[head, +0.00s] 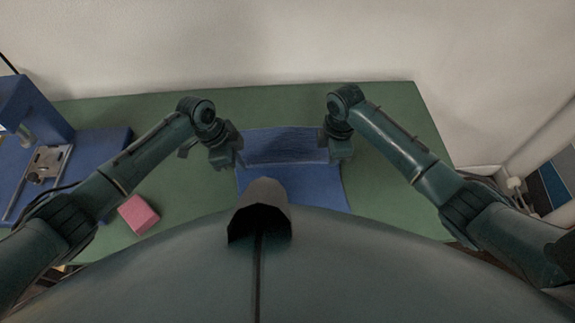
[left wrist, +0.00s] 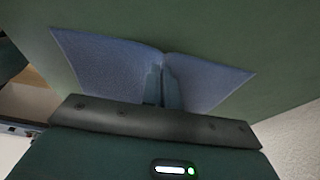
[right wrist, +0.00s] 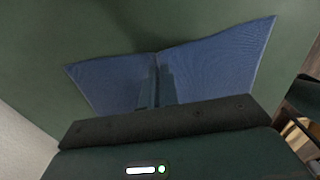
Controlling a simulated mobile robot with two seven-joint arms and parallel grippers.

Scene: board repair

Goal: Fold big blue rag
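The big blue rag (head: 292,180) lies on the green table between my two arms. Its far part (head: 285,145) looks raised or creased, with a line running across it between the grippers. My left gripper (head: 236,155) is at the rag's left edge and my right gripper (head: 328,152) is at its right edge. In the left wrist view, the close-set fingers (left wrist: 163,82) meet the rag (left wrist: 110,68) where it creases. In the right wrist view, the fingers (right wrist: 156,82) likewise pinch the rag (right wrist: 215,60) at a crease. My body hides part of the near edge.
A pink block (head: 138,214) lies on the green table (head: 190,205) to the left. A blue fixture with a metal clamp (head: 45,165) stands at the far left. A pale wall borders the table's back edge. The table right of the rag is clear.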

